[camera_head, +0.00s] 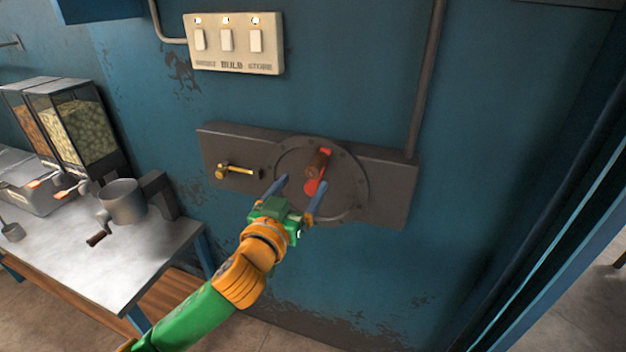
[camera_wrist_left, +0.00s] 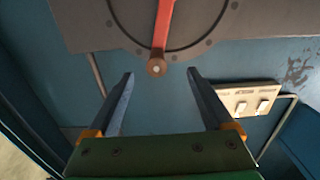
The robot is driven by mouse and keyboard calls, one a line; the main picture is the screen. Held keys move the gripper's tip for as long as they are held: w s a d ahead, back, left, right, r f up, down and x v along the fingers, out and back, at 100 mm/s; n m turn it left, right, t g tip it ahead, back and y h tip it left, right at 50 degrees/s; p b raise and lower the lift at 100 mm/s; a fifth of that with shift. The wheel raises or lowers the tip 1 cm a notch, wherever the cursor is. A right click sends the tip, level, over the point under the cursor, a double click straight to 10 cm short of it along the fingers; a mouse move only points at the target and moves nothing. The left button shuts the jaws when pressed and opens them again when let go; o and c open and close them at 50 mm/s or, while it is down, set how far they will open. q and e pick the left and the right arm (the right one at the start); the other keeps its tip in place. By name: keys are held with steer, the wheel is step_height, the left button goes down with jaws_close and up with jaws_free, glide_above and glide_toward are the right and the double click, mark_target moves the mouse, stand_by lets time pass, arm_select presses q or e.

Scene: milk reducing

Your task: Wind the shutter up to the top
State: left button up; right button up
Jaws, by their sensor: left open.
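A crank with a red arm (camera_head: 315,186) and a brown wooden handle (camera_head: 318,162) is mounted on a round dark disc (camera_head: 345,190) on the wall plate. My left gripper (camera_head: 301,185) is in front of the disc, its two blue fingers open and empty. In the left wrist view the handle's round end (camera_wrist_left: 156,67) lies just beyond the gap between the fingertips (camera_wrist_left: 161,73), and the red arm (camera_wrist_left: 162,25) runs up from it. Whether a finger touches the crank cannot be told. The shutter itself is not clearly visible. My right gripper is not in view.
A small yellow lever (camera_head: 235,170) sits left of the disc on the grey plate (camera_head: 395,190). A white panel with three switches (camera_head: 235,42) is above. A metal table (camera_head: 130,255) with a metal pot (camera_head: 122,202) and clear bins (camera_head: 78,130) stands at left.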

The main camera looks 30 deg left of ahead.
mark_target(312, 174)
arm_select(q)
steer(key=x, duration=0.7)
steer(key=shift+w+d+r, duration=0.1)
steer(key=shift+w+d, duration=0.05)
steer(key=shift+w, duration=0.45)
jaws_close()
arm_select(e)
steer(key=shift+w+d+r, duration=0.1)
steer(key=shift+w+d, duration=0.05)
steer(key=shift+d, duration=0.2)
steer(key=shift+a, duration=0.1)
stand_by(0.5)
